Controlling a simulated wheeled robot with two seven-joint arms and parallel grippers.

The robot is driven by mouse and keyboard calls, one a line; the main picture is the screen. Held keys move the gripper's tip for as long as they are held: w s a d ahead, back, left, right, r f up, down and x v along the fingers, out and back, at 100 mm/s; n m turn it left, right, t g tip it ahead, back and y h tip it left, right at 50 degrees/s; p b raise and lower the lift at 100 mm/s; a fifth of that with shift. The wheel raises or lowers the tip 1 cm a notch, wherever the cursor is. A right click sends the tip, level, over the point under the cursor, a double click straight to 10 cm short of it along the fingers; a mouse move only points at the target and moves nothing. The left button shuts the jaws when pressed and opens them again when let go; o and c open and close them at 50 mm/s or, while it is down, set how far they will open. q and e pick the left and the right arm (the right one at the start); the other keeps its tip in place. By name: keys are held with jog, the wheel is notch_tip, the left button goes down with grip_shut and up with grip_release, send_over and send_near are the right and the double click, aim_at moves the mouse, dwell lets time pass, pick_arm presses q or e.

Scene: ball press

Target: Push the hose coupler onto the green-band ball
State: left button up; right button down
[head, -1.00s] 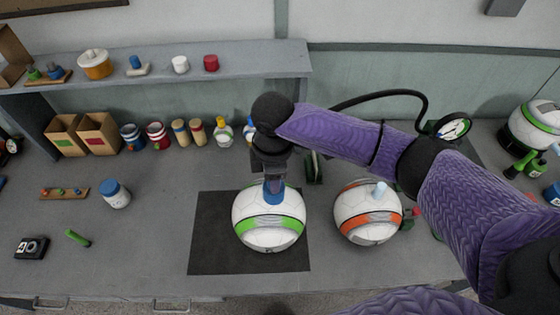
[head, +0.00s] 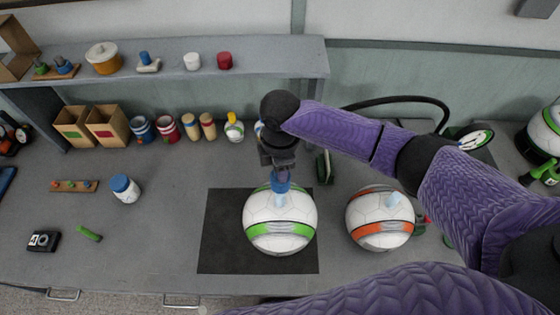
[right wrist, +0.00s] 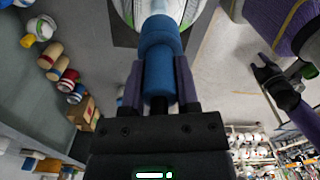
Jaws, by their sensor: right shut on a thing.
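The green-band ball (head: 280,238) is white with a green stripe and sits on the dark mat (head: 219,235). A pale blue stem (head: 282,200) rises from its top. My right gripper (head: 279,172) is above the ball and shut on the blue hose coupler (head: 281,187). The coupler points down at the stem, its lower end at or just above the stem's top; I cannot tell whether they touch. In the right wrist view, the coupler (right wrist: 160,62) lies between the two fingers, with the pale stem in line beyond it.
An orange-band ball (head: 380,231) with a similar pale stem stands to the right. A black hose (head: 400,101) arcs behind my arm to a gauge (head: 474,138). Jars and boxes line the back under the shelf (head: 240,73).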

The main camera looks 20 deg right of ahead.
notch_tip(320, 180, down, 4)
jog(key=shift+w+r+b, duration=0.1)
jog(key=shift+r+b, duration=0.05)
jog(key=shift+b, duration=0.8)
jog(key=shift+r, duration=0.1)
jog(key=shift+p, duration=0.4)
jog(key=shift+p, duration=0.3)
